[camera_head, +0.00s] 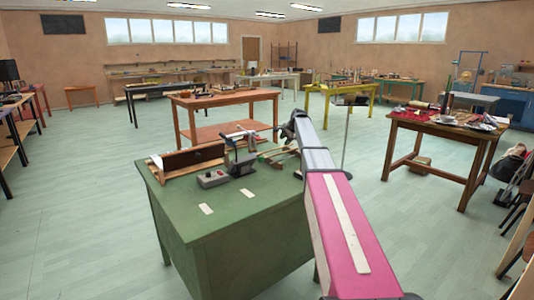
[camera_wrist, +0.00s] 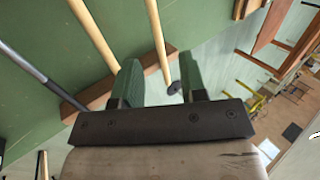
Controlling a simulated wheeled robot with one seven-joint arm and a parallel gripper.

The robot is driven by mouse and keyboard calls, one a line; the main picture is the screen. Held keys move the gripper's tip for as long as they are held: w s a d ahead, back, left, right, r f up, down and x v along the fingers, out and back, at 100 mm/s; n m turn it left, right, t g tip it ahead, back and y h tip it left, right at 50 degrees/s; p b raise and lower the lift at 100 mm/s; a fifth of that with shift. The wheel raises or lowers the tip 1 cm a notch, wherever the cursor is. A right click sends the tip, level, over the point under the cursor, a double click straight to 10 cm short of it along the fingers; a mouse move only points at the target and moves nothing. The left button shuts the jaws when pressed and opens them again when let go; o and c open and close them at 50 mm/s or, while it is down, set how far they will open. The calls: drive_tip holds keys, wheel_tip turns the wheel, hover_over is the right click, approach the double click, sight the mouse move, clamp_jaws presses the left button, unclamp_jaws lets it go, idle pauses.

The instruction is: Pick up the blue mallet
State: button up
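My gripper (camera_wrist: 162,85) shows in the wrist view with its two green-padded fingers apart. A pale wooden stick (camera_wrist: 158,42) with a dark end runs into the gap between them; I see no grip on it. A second wooden stick (camera_wrist: 95,33) lies to the left, and a grey-blue shaft (camera_wrist: 38,68) lies further left. The sticks cross a brown wooden bar (camera_wrist: 90,98) on the green desk. No clearly blue mallet head shows, so I cannot tell which stick is the blue mallet. In the head view, my arm hides part of the desk's right side.
In the head view the green desk (camera_head: 235,218) also bears a long wooden box (camera_head: 190,158), a grey control box (camera_head: 212,179) and a dark clamp-like device (camera_head: 240,160). A brown table (camera_head: 430,127) stands to the right. Open floor lies around the desk.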

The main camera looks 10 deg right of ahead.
drive_tip(key=shift+x, duration=3.05)
drive_tip(key=shift+s+d, duration=0.1)
drive_tip(key=shift+d, duration=0.05)
clamp_jaws()
